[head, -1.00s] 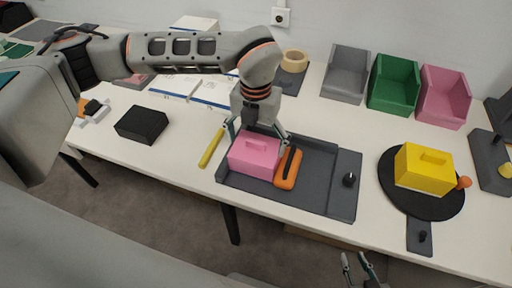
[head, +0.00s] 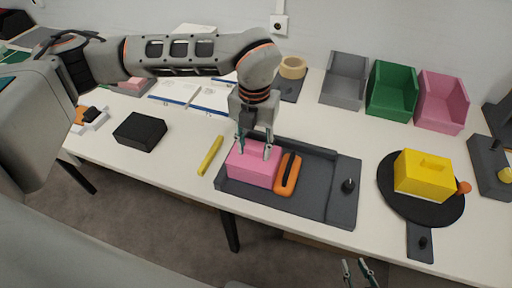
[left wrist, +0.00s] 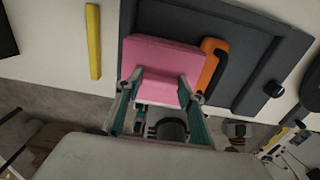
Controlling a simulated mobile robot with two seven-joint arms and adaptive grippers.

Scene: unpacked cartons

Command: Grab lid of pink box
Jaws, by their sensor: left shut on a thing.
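The pink box (head: 254,170) sits at the left end of the dark grey tray; it also shows in the left wrist view (left wrist: 160,54). My left gripper (head: 254,150) comes down from above, its two fingers closed against the pink lid (head: 246,158). The handle is largely hidden between the fingers. I see no clear gap between lid and box. My right gripper (head: 358,270) is at the bottom edge of the head view, fingers apart, with nothing seen between them.
An orange-and-black tool (head: 287,174) lies right beside the pink box in the tray (head: 318,183). A yellow stick (head: 210,155) and a black box (head: 140,131) lie to the left. A yellow box (head: 423,176) stands on a round black board (head: 428,207).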

